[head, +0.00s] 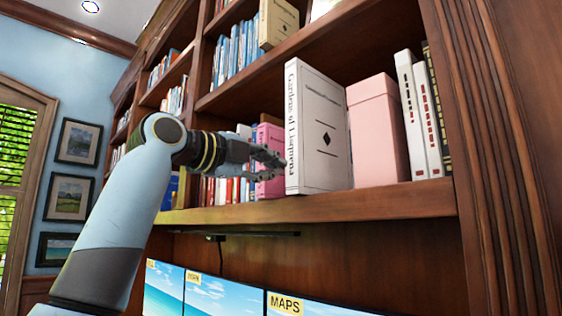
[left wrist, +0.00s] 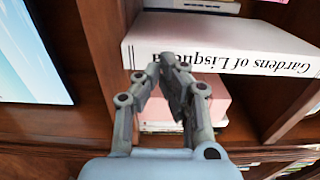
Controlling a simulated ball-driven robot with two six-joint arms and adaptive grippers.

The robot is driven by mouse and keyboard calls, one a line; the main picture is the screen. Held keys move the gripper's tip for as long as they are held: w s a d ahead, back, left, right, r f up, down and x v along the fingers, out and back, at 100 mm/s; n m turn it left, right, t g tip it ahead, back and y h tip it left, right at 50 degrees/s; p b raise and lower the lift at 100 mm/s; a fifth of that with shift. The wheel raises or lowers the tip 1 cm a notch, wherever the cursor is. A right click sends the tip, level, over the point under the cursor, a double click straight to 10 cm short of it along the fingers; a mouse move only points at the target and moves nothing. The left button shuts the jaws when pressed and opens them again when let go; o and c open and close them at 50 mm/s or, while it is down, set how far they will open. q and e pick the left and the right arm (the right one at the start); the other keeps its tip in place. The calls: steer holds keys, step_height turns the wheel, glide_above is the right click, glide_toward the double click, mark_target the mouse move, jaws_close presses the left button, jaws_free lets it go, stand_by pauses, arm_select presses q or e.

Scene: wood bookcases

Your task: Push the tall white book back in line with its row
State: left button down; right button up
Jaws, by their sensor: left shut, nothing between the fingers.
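The tall white book (head: 322,125), with dark lettering on its spine, stands upright on the shelf and juts out past the neighbouring pink volume. Its spine also shows large in the left wrist view (left wrist: 250,62), where the book appears lying sideways. My left gripper (head: 281,163) is shut and empty, with its fingertips at the lower part of the spine. In the left wrist view the closed fingertips (left wrist: 167,62) overlap the spine's edge; I cannot tell whether they touch it. My right gripper is not in view.
A thick pink volume (head: 377,128) stands right of the white book, then slim white books (head: 412,115). A bright pink book (head: 268,180) stands behind my gripper. The shelf's front edge (head: 370,204) runs below; screens (head: 315,304) hang under it. A wooden pillar (head: 500,150) bounds the right.

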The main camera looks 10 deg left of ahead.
mark_target(290, 171)
arm_select(q)
steer(key=shift+p+x, duration=0.35)
steer(key=shift+x, duration=1)
steer(key=shift+w, duration=0.15)
steer(key=b+x, duration=0.1)
steer(key=x, duration=0.4)
steer(key=shift+d, duration=0.15)
steer(key=shift+f, duration=0.1)
